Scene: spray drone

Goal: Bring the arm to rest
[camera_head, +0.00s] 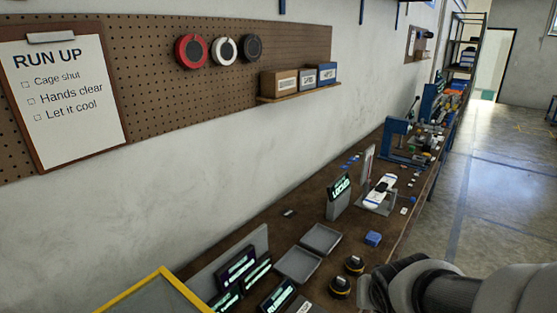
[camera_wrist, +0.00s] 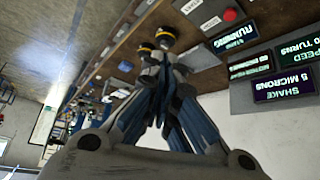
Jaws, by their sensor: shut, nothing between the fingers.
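My gripper (camera_wrist: 158,62) shows in the wrist view with its fingers together and nothing between them. It points toward the wooden workbench (camera_wrist: 110,62), which looks tilted in that view. Two round black knobs with yellow tops (camera_wrist: 165,38) appear just past the fingertips; I cannot tell the gap. In the head view my arm reaches in from the lower right corner, over the near edge of the bench, beside the two knobs (camera_head: 354,265). The fingers are mostly hidden there.
Lit display panels (camera_head: 238,266) and two grey trays (camera_head: 321,238) stand left of the knobs. A blue block (camera_head: 373,238), a display reading LOCKED (camera_head: 339,200) and a white drone-like object (camera_head: 380,191) are farther along. The floor (camera_head: 497,205) at right is clear.

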